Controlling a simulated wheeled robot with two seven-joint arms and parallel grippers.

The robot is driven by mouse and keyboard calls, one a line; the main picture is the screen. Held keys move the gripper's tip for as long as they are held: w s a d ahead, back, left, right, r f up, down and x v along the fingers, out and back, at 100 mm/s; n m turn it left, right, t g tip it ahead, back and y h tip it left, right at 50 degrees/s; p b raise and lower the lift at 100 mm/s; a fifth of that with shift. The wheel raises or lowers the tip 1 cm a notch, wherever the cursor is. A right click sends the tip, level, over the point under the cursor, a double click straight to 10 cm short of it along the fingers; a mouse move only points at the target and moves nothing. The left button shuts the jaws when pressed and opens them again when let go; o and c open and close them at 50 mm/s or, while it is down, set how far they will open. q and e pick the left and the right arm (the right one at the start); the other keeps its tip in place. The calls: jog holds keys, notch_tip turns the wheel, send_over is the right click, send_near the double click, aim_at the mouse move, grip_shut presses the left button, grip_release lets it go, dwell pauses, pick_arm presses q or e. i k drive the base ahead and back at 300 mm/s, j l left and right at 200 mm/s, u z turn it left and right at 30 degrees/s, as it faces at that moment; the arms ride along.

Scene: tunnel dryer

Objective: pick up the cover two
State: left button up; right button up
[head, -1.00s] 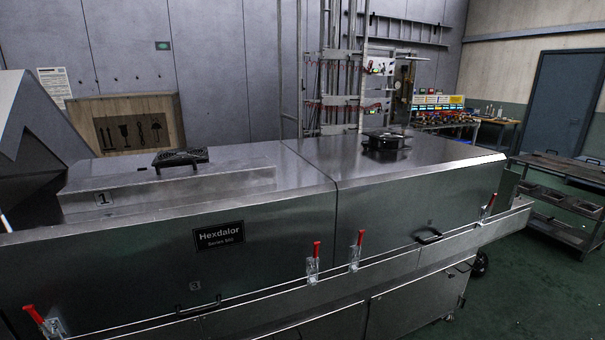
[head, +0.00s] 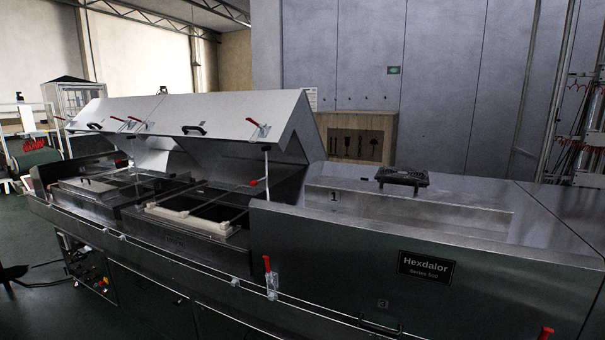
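A long metal tunnel dryer (head: 330,240) fills the head view. No label "2" is readable, so I cannot tell which part is cover two. A raised silver hood (head: 190,112) with dark handles stands open over the left half. A closed hood section (head: 430,245) on the right bears a "Hexdalor" plate (head: 427,268). A faint "3" is on the front. Neither of my grippers is in view.
Pale blocks or frames (head: 185,219) lie in the open section below the hood. A red-handled latch (head: 269,278) stands on the front ledge. A wooden crate (head: 357,137) stands behind the dryer.

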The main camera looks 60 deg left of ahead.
aim_at(100, 192)
jog(key=u, duration=0.4)
jog(key=j+u, duration=0.15)
jog(key=u, duration=0.7)
jog(key=j+u, duration=0.15)
jog(key=u, duration=0.25)
jog(key=i+j+u, duration=0.25)
jog(key=j+u, duration=0.15)
jog(key=i+j+u, duration=0.4)
jog(key=j, duration=0.15)
jog(key=i+j+u, duration=0.6)
jog(key=i+u, duration=0.15)
jog(key=i+j, duration=0.2)
jog(key=i, duration=0.3)
jog(key=i+j+u, duration=0.15)
jog(key=i, duration=0.35)
jog(key=i+j+u, duration=0.3)
jog(key=i+u, duration=0.6)
jog(key=i, duration=0.65)
jog(key=i+j+z, duration=0.1)
jog(key=i, duration=0.55)
jog(key=i+j+z, duration=0.1)
jog(key=i, duration=0.55)
jog(key=i+j, duration=0.15)
jog(key=i, duration=0.5)
jog(key=i+j+z, duration=0.1)
jog(key=i, duration=0.55)
